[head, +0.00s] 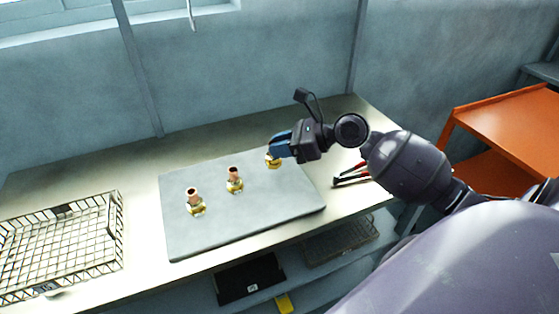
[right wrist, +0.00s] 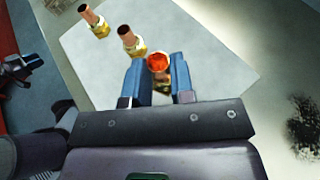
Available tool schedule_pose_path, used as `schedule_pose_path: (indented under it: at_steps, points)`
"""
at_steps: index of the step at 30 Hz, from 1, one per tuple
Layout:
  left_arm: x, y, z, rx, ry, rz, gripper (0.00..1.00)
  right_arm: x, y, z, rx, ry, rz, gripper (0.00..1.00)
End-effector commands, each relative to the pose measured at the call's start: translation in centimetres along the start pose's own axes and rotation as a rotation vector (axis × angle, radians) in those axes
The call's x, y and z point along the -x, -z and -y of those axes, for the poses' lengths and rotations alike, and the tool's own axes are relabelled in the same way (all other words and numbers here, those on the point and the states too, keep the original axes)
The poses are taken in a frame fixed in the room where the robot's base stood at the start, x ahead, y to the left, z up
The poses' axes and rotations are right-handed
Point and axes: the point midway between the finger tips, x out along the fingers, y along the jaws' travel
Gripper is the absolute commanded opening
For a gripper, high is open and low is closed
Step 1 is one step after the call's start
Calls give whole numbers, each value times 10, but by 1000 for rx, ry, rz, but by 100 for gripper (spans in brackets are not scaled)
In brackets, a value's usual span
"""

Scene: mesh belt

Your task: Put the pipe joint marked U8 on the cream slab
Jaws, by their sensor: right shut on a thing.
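My right gripper (head: 274,148) is shut on the rearmost pipe joint (head: 273,162), at the far right part of the slab. The right wrist view shows this joint's orange-red open end (right wrist: 158,62) between the blue fingers (right wrist: 157,80). I cannot tell whether it touches the slab. Two more brass-and-copper joints stand upright on the slab, one in the middle (head: 234,180) and one at the left (head: 195,202). No U8 marking is readable. The only slab (head: 240,215) I see looks pale grey rather than cream. My left gripper does not show clearly.
A wire basket (head: 62,248) stands at the left of the bench (head: 145,212). A red-handled tool (head: 350,176) lies right of the slab. A black tray (head: 250,280) and a mesh tray (head: 342,240) are on the shelf below. An orange cart (head: 500,115) stands at the right.

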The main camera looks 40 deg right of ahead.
Motion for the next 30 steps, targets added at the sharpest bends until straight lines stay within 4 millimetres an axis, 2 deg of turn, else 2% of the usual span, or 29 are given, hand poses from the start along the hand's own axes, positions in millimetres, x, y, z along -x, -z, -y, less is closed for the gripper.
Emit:
schedule_pose_path:
  at_steps: [1,3,7,12,21,22,24,27,30]
  points:
    - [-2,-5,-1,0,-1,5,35,-5,13,0,-6,-1,-3,0]
    - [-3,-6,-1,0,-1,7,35,-10,24,0,-8,0,-2,0]
    - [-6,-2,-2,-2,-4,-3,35,-15,37,0,-5,0,-2,0]
    - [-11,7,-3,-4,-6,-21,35,-16,40,0,-1,1,0,0]
    - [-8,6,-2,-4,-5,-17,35,-17,41,0,-2,1,0,0]
    - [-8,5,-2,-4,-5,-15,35,-17,42,0,-2,1,-1,26]
    - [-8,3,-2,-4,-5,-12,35,-17,42,0,-2,0,-1,36]
    - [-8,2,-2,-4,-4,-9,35,-17,42,0,-2,0,-1,48]
    - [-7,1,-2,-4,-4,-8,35,-17,42,0,-2,0,-1,48]
